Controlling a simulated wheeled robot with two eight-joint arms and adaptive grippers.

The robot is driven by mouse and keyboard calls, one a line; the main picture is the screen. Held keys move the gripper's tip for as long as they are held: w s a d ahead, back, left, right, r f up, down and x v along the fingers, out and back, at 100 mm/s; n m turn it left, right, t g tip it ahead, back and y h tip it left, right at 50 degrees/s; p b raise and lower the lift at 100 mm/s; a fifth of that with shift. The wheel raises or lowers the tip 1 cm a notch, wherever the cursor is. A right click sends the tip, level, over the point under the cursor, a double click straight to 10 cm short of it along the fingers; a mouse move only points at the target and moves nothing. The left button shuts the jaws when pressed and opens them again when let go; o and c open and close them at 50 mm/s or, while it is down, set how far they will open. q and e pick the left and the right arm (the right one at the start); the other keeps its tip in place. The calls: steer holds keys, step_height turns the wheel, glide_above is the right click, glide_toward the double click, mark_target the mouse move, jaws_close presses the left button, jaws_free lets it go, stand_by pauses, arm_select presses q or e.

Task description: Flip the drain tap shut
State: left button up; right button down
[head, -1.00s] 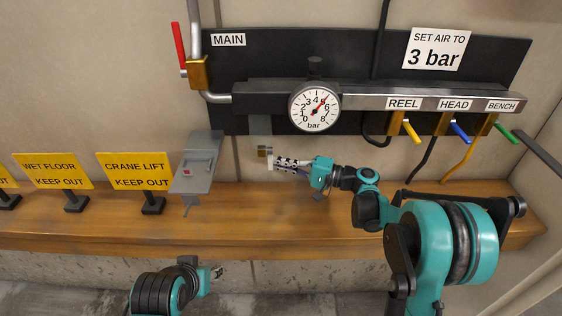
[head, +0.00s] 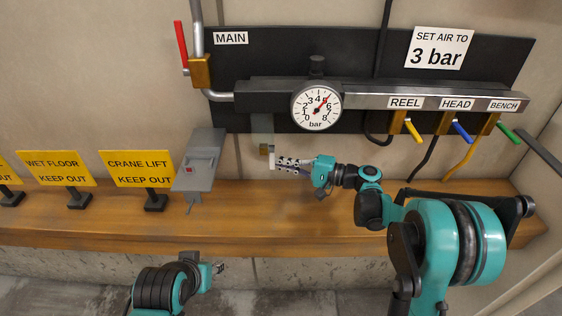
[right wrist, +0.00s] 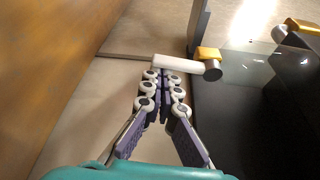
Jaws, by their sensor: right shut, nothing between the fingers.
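The drain tap (head: 264,149) is a small brass valve with a white lever (head: 271,161), below the pipe and left of the gauge. In the head view the lever hangs downward. In the right wrist view the white lever (right wrist: 178,63) lies across the fingertips, joined to the brass body (right wrist: 208,55). My right gripper (head: 279,163) is shut and empty, its tips right at the lever; I cannot tell whether they touch. It also shows in the right wrist view (right wrist: 161,77). My left gripper (head: 219,267) is low, in front of the bench, too small to read.
A gauge (head: 317,108) hangs above, its red needle near 5. The red main lever (head: 181,47) points up. Yellow, blue and green levers are at right. Yellow signs (head: 138,168) stand on the wooden bench (head: 100,229).

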steer(key=s+r+m+g+h+p, duration=0.2)
steer(key=s+r+m+g+p, duration=0.2)
steer(key=m, duration=0.8)
steer(key=s+g+p, duration=0.1)
steer(key=s+p, duration=0.1)
steer(key=p, duration=0.1)
steer(key=shift+r, duration=0.45)
stand_by(0.6)
